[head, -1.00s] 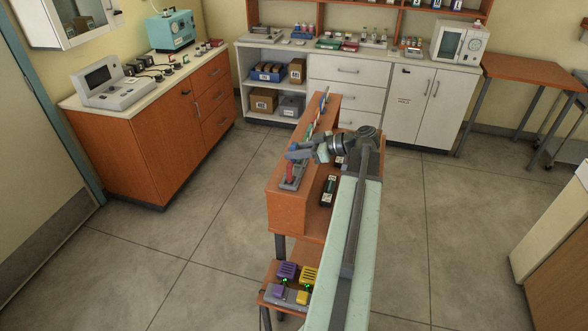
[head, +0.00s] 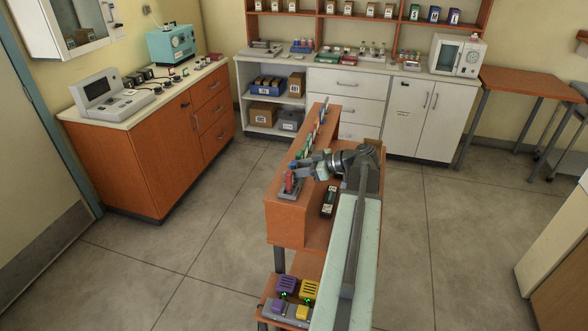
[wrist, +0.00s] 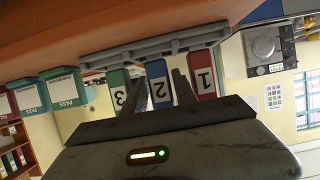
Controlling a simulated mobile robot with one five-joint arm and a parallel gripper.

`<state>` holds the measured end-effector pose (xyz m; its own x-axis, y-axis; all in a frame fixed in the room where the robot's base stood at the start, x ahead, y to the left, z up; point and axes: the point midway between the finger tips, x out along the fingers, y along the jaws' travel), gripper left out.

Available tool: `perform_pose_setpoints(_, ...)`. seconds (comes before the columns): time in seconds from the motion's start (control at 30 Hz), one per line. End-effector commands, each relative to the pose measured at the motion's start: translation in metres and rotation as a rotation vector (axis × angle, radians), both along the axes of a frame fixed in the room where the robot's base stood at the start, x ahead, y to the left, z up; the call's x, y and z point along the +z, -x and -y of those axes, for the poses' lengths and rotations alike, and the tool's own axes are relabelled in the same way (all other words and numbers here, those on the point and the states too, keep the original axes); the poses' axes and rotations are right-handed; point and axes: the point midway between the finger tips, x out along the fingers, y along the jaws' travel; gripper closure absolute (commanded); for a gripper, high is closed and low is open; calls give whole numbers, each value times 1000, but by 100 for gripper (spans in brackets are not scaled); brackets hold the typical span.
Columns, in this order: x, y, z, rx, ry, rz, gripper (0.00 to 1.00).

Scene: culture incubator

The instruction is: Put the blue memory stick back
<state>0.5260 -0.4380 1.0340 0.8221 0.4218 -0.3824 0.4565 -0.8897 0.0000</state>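The blue memory stick (wrist: 158,80), labelled 2, shows in the wrist view between the two fingers of my gripper (wrist: 161,82). The fingertips lie along its two sides and look shut on it. The grey rack (wrist: 165,46) is close to its end; whether the stick is fully seated I cannot tell. A red stick (wrist: 201,78) labelled 1 and a green stick (wrist: 118,88) labelled 3 stand on either side of it in line. In the head view my gripper (head: 304,171) is over the rack (head: 288,194) on the raised orange shelf, largely hiding the blue stick.
Purple (head: 287,284) and yellow (head: 309,290) blocks sit at the desk's near end. More coloured items stand farther along the shelf. The floor (head: 160,270) to the left is clear.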

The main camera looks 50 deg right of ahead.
Motion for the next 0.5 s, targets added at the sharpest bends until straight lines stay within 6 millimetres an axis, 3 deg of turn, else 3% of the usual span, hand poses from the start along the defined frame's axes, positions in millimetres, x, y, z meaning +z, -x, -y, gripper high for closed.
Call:
perform_pose_setpoints(0.17,8,5,3,-1,0,0,66)
perform_pose_setpoints(0.5,41,71,38,-2,0,0,66)
